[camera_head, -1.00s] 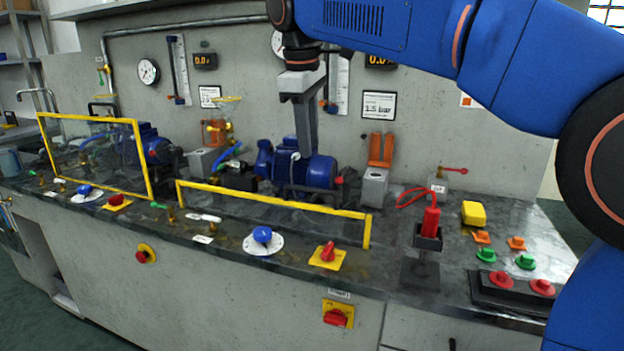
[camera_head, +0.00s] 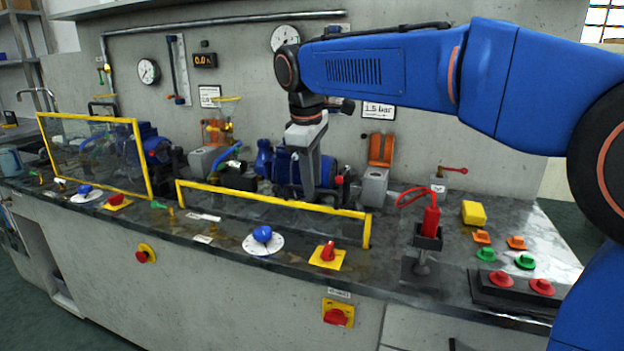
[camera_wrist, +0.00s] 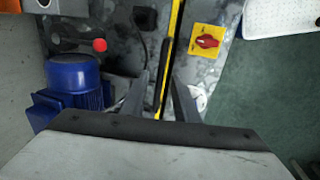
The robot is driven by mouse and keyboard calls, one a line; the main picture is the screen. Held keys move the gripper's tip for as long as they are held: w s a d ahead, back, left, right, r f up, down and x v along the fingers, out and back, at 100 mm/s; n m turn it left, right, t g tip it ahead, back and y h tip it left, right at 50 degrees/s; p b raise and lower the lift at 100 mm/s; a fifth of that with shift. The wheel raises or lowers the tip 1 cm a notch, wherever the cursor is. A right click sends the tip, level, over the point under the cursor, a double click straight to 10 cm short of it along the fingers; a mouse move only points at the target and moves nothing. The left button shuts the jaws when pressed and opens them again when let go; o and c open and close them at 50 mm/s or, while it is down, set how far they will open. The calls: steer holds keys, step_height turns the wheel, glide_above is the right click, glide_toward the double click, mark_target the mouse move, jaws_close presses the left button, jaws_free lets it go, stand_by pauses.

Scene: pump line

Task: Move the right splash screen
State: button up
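The right splash screen (camera_head: 272,198) is a clear panel in a yellow frame. It stands low along the bench front, before the blue right pump (camera_head: 320,172). My gripper (camera_head: 309,194) points down at its top bar, right of the bar's middle. In the wrist view the yellow bar (camera_wrist: 175,30) runs between the two fingers of my gripper (camera_wrist: 168,80). The fingers are apart, with a gap beside the bar. Whether either finger touches the bar cannot be told.
The left splash screen (camera_head: 137,165) stands higher, at left. A blue knob (camera_head: 262,234) and a red switch (camera_head: 328,252) sit in front of the right screen. A red-handled tool in a holder (camera_head: 430,225) stands just right of it. Gauges and a pipe line the wall behind.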

mark_target(312, 213)
jaws_close()
step_height(312, 213, down, 9)
steer(key=shift+r, duration=0.1)
steer(key=shift+c, duration=0.3)
jaws_free()
steer(key=shift+o, duration=0.3)
steer(key=s+a+r, duration=0.1)
steer(key=s+r, duration=0.2)
steer(key=r, duration=1.4)
steer(key=shift+s+a, duration=0.1)
steer(key=shift+s, duration=0.05)
